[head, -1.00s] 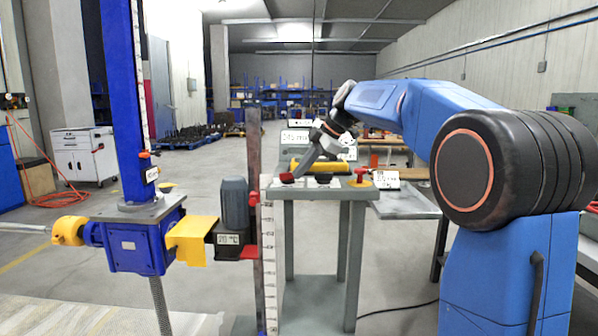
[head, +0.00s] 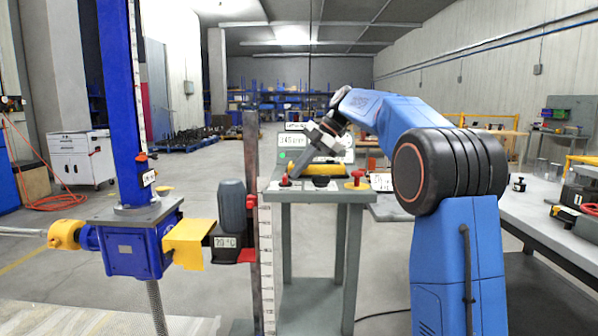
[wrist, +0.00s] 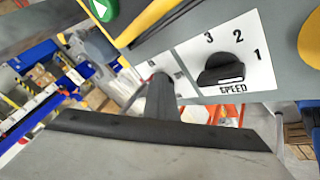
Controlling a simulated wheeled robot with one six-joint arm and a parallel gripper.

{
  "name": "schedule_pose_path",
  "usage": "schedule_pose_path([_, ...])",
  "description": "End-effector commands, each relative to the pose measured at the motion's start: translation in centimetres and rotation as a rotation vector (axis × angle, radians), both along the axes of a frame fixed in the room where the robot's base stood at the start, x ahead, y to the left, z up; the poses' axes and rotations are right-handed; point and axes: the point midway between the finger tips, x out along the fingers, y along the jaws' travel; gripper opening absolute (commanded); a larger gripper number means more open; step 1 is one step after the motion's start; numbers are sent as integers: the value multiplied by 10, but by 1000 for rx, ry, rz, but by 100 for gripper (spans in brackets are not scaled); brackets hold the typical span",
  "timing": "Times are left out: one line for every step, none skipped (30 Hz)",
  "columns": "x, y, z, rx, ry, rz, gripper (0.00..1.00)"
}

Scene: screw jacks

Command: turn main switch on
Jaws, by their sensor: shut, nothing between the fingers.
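The main switch looks to be the red knob (head: 285,180) at the left end of the grey console top (head: 330,195). My gripper (head: 294,173) reaches down to the left, its tip just above and to the right of that knob. In the head view I cannot tell whether they touch. In the wrist view my gripper (wrist: 160,95) is a dark, narrow finger shape in front of a white label plate (wrist: 138,92), left of the speed dial. It is shut and empty. The red knob is hidden there.
The black speed dial (wrist: 222,70), marked 1 to 3, sits beside my gripper. A red button on a yellow base (head: 357,180) is further right. A green button (wrist: 103,8) shows at the wrist view's top. The blue screw jack (head: 135,245) stands left.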

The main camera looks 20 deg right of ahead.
Motion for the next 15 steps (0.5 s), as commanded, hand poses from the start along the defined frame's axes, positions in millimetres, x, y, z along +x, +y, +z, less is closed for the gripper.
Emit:
schedule_pose_path([2,1,0,1,-1,-1,0])
schedule_pose_path([3,1,0,1,-1,-1,0])
schedule_pose_path([4,1,0,1,-1,-1,0])
schedule_pose_path([4,2,0,1,-1,-1,0])
schedule_pose_path([5,2,0,2,-2,-1,0])
schedule_pose_path([6,2,0,1,-3,0,0])
schedule_pose_path([7,2,0,1,-3,0,0])
schedule_pose_path([7,3,0,2,-4,-1,0])
schedule_pose_path([8,3,0,2,-4,-1,0])
schedule_pose_path([8,3,0,2,-4,-1,0])
schedule_pose_path([9,3,0,2,-4,-1,0])
schedule_pose_path([9,3,0,2,-4,-1,0])
schedule_pose_path([9,4,0,3,-5,-2,0])
schedule_pose_path([10,4,0,3,-5,-2,0])
schedule_pose_path([10,4,0,4,-6,-2,0])
